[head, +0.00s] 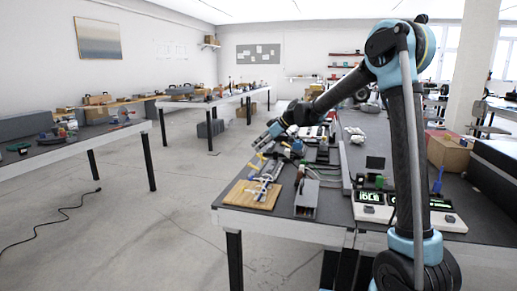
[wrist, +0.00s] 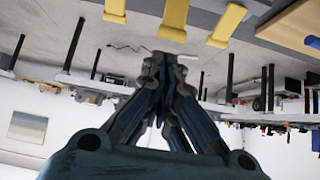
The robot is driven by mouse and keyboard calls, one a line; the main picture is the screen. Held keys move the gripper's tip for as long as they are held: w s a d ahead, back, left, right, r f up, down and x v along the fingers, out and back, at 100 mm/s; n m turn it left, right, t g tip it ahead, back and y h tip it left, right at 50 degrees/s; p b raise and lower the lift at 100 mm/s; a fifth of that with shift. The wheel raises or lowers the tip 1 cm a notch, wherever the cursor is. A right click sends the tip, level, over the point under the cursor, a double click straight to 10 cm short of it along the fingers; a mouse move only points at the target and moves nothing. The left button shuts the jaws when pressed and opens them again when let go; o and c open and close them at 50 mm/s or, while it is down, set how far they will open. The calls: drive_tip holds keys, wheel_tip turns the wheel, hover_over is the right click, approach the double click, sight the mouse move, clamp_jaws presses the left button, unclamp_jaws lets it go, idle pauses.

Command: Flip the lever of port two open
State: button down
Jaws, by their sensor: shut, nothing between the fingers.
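Three yellow levers stand in a row on a grey surface in the wrist view: a left one (wrist: 115,10), a middle one (wrist: 174,18) and a right one (wrist: 228,26). No port numbers are readable, so I cannot tell which belongs to port two. My gripper (wrist: 165,58) is shut and empty, its tips below the middle lever in the picture; the gap between them is hard to judge. In the head view my gripper (head: 262,143) is over the table's left edge, beside small yellow parts (head: 285,145). The ports themselves are hidden or too small.
A wooden board with tools (head: 242,196) and a grey box (head: 306,203) with cables lie at the near table corner. A white panel reading IDLE (head: 392,213) and a cardboard box (head: 450,153) are to the right.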

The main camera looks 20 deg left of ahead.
drive_tip(key=a, duration=0.4)
drive_tip(key=v, duration=1)
drive_tip(key=shift+d, duration=0.25)
drive_tip(key=shift+r, duration=0.15)
